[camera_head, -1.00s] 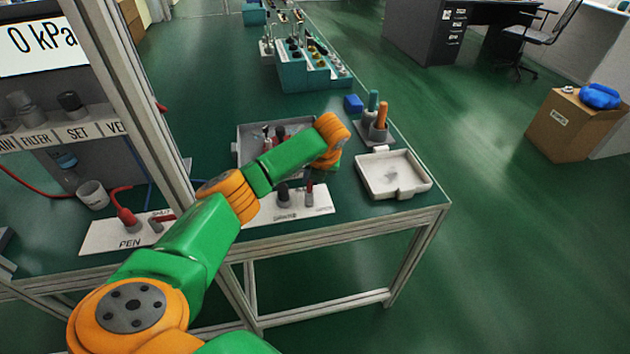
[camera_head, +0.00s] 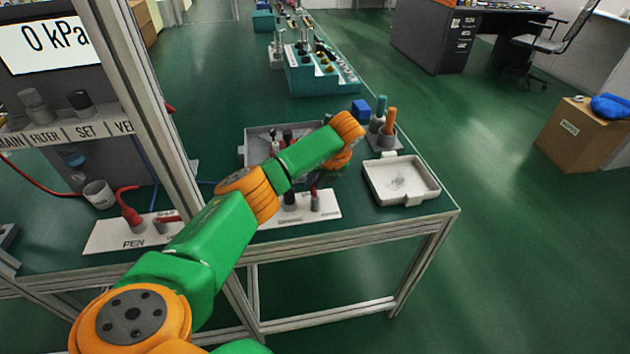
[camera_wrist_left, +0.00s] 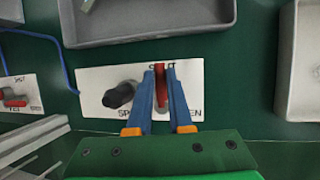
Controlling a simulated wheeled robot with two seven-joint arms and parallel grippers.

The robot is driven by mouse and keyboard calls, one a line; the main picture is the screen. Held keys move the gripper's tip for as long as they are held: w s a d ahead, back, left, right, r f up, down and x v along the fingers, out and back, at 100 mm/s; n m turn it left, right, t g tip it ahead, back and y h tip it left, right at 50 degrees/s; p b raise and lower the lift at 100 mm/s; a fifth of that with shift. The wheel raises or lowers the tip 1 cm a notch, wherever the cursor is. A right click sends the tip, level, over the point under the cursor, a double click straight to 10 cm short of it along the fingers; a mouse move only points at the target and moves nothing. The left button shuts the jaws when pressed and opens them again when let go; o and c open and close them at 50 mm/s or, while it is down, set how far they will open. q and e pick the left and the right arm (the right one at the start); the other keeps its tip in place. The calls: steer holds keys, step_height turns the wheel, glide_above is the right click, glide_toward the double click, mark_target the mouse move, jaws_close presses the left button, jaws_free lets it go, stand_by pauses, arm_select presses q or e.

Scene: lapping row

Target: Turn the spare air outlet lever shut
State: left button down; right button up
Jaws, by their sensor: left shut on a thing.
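The spare air outlet is a white plate (camera_head: 328,212) on the green bench, with a dark round fitting (camera_wrist_left: 119,94) and a red lever (camera_wrist_left: 161,84). In the left wrist view, the lever runs up and down the picture, its upper end by the partly covered SHUT lettering. OPEN lettering is partly hidden at the lower right. My left gripper (camera_wrist_left: 161,78) has its blue fingers on both sides of the lever and is shut on it. In the head view, my own arm covers part of the plate and most of the gripper. My right gripper is not in view.
A grey tray (camera_head: 247,152) lies behind the plate and a white tray (camera_head: 432,192) to its right. A holder with teal and orange handles (camera_head: 389,122) stands beyond. A frame post (camera_head: 160,120) rises left of the arm. A second lever plate (camera_head: 105,238) is further left.

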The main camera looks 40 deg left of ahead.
arm_select(q)
steer(key=c, duration=0.8)
jaws_free()
steer(key=shift+c, duration=0.2)
steer(key=v, duration=0.7)
steer(key=shift+b, duration=0.3)
steer(key=shift+f, duration=0.1)
